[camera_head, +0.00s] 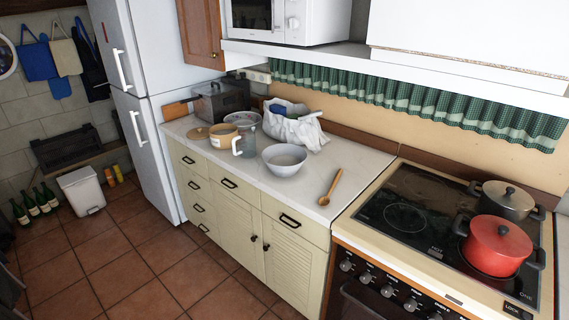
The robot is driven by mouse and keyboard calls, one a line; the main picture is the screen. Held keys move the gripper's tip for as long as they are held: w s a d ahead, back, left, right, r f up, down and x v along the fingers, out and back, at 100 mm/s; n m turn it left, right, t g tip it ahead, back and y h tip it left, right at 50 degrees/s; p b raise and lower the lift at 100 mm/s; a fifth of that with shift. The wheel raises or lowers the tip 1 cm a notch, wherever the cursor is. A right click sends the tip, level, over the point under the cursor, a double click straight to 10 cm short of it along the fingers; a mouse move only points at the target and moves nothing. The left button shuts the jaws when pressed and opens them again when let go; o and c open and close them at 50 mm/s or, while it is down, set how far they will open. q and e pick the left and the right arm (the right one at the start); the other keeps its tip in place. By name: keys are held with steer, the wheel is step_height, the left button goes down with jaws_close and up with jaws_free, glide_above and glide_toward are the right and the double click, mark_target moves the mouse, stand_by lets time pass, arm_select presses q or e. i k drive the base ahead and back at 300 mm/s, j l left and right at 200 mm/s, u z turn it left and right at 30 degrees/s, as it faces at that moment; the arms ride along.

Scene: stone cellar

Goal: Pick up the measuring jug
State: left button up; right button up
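A jug, apparently the measuring jug (249,148), stands on the white countertop (345,165). It looks clear or greyish, with a pale handle on its left side. A beige bowl or pot (222,137) is close behind it on the left, and a white bowl (284,160) stands to its right. Another round dish (242,118) is behind it. Neither of my grippers is in view.
A wooden spoon (331,187) lies near the counter's front edge. A white bag (295,131) and a dark toaster-like box (222,100) stand at the back. The stove (410,215) at right holds a red pot (496,246) and a dark pot (507,201). The tiled floor (125,255) is clear in front.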

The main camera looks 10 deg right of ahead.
mark_target(247, 137)
steer(key=z, duration=0.5)
steer(key=i+j+z, duration=0.35)
steer(key=j+z, duration=0.2)
steer(key=i+j+z, duration=0.35)
steer(key=j, duration=0.45)
steer(key=j+z, duration=0.1)
steer(key=j, duration=0.45)
steer(key=i, duration=0.05)
